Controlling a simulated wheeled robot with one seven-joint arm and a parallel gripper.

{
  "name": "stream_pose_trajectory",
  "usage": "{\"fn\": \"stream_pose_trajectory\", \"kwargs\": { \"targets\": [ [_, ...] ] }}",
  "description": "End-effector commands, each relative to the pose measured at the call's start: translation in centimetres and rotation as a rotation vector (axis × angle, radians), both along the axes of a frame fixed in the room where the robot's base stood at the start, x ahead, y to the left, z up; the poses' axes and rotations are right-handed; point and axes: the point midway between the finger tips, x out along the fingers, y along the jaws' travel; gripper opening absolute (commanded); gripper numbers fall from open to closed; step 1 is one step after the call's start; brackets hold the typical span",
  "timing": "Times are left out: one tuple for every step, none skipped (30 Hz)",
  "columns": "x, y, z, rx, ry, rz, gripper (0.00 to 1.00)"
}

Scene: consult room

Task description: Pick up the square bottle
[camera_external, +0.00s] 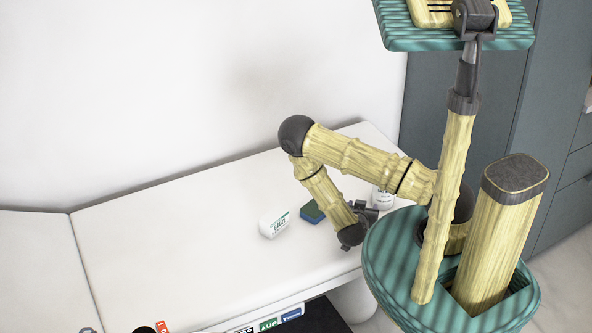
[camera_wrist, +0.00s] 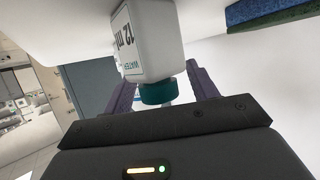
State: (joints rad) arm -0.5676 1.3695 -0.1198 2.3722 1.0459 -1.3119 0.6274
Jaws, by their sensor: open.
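A white square bottle (camera_wrist: 152,38) with dark lettering and a teal cap (camera_wrist: 158,92) fills the upper middle of the wrist view. Its cap end is nearest my gripper (camera_wrist: 164,88). The two purple fingers are apart, one on each side of the cap end, and I cannot tell whether either touches it. In the external view my gripper (camera_external: 364,211) is low over the white padded surface, close to a white bottle (camera_external: 383,199) that appears to be the same one. My arm and gripper partly hide this area.
A blue and green sponge-like block (camera_external: 312,211) lies left of my gripper; it also shows in the wrist view (camera_wrist: 270,12). A white item with green print (camera_external: 274,223) lies further left. The white padded surface (camera_external: 160,240) is clear beyond that. Grey cabinets (camera_external: 470,80) stand behind.

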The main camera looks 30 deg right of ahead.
Motion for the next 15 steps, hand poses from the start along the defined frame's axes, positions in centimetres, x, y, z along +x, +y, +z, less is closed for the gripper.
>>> {"fn": "stream_pose_trajectory", "kwargs": {
  "targets": [
    [0.07, -0.03, 0.05, 0.0, 0.0, -0.001, 0.58],
    [0.07, -0.02, 0.06, 0.0, 0.0, -0.001, 0.58],
    [0.1, -0.06, 0.06, 0.0, 0.0, -0.001, 0.58],
    [0.12, -0.09, 0.07, 0.001, -0.001, -0.003, 0.58],
    [0.14, -0.1, 0.06, 0.001, -0.001, -0.003, 0.58],
    [0.15, -0.11, 0.06, 0.001, 0.0, -0.004, 0.58],
    [0.15, -0.12, 0.07, 0.001, 0.0, -0.004, 0.58],
    [0.15, -0.12, 0.07, 0.001, 0.0, -0.004, 0.58],
    [0.15, -0.11, 0.06, 0.001, 0.0, -0.004, 0.58],
    [0.15, -0.11, 0.07, 0.001, 0.0, -0.004, 0.58],
    [0.14, -0.1, 0.07, 0.0, -0.001, -0.004, 0.58],
    [0.13, -0.09, 0.06, 0.0, -0.001, -0.003, 0.58],
    [0.12, -0.08, 0.07, 0.0, -0.001, -0.003, 0.58],
    [0.1, -0.08, 0.08, 0.0, -0.001, -0.003, 0.56],
    [0.09, -0.07, 0.07, 0.0, -0.001, -0.003, 0.48]
  ]
}}
